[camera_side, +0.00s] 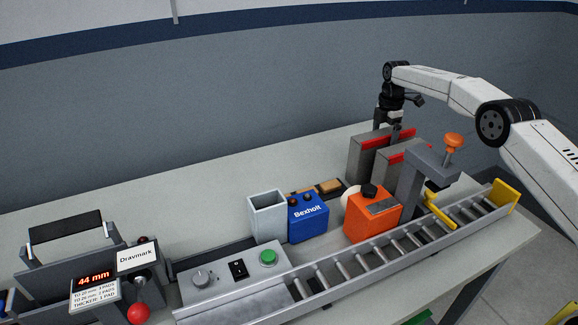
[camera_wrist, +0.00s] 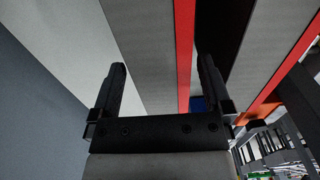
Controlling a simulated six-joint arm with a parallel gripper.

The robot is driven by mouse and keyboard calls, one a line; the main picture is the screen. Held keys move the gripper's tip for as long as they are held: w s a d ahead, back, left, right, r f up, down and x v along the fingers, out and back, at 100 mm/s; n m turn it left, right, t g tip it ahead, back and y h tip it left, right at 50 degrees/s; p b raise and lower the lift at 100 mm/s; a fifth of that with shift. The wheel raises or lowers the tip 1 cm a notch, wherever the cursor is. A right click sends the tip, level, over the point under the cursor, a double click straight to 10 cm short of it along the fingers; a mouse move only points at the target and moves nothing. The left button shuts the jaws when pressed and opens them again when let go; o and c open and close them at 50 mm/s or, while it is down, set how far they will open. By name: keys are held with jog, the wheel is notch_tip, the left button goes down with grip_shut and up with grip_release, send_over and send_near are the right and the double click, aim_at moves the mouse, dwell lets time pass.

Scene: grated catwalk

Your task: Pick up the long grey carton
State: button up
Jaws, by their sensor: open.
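Two similar grey cartons with red stripes stand side by side at the back right of the bench in the side view, a left one (camera_side: 360,156) and a right one (camera_side: 392,172). My gripper (camera_side: 388,126) is at the top of the left carton, pointing down, with its jaws open. In the wrist view my open fingers (camera_wrist: 162,66) lie either side of a grey carton face (camera_wrist: 148,45) with a red stripe. I cannot tell whether the fingers touch it. The other carton (camera_wrist: 268,45) lies to the right, past a dark gap.
A roller conveyor (camera_side: 375,258) runs along the front. A grey clamp post with an orange knob (camera_side: 453,140) stands close to the right carton. An orange box (camera_side: 372,216), a blue box (camera_side: 308,219) and an open pale bin (camera_side: 268,214) stand left of it. The bench's back left (camera_side: 180,215) is clear.

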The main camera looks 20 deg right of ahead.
jog(key=shift+f, duration=1.25)
grip_shut()
